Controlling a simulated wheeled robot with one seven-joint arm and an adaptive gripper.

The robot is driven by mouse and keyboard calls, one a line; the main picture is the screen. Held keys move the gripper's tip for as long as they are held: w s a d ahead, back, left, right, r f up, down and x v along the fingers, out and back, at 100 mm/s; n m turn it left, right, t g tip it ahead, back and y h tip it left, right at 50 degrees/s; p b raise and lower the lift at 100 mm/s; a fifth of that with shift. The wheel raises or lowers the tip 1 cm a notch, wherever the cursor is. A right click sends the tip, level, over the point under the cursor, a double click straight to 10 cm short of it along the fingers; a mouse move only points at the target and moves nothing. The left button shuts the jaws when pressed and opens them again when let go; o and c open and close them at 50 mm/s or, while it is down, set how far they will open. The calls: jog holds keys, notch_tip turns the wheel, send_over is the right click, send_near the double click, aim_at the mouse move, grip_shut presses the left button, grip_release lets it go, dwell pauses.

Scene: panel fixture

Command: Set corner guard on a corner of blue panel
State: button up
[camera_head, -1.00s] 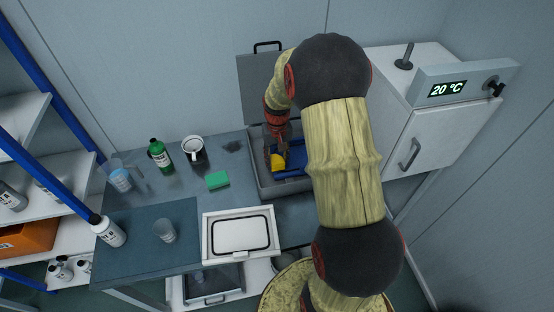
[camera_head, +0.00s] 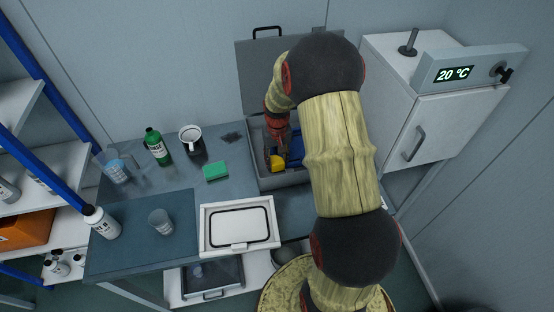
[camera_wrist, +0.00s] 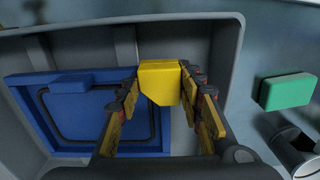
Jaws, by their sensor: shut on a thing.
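The yellow corner guard (camera_wrist: 160,80) is gripped between the two fingers of my gripper (camera_wrist: 159,88). In the head view the guard (camera_head: 277,163) shows at the left front of the open grey box, below my gripper (camera_head: 276,140). The blue panel (camera_wrist: 95,136) lies inside the box, with a dark oval line and a raised blue tab on it. The guard covers the panel's upper right corner in the wrist view. I cannot tell whether they touch. In the head view my arm hides much of the panel (camera_head: 297,153).
The grey box (camera_head: 285,182) has raised walls and an open lid (camera_head: 255,75) behind.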

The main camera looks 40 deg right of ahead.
jog(key=shift+s+a+f, duration=0.1)
jog(key=shift+s+f, duration=0.1)
jog(key=shift+f, duration=0.2)
jog(key=o, duration=0.6)
jog(key=shift+f, duration=0.1)
jog(key=o, duration=0.4)
jog(key=shift+w+r, duration=0.15)
jog(key=shift+r, duration=0.05)
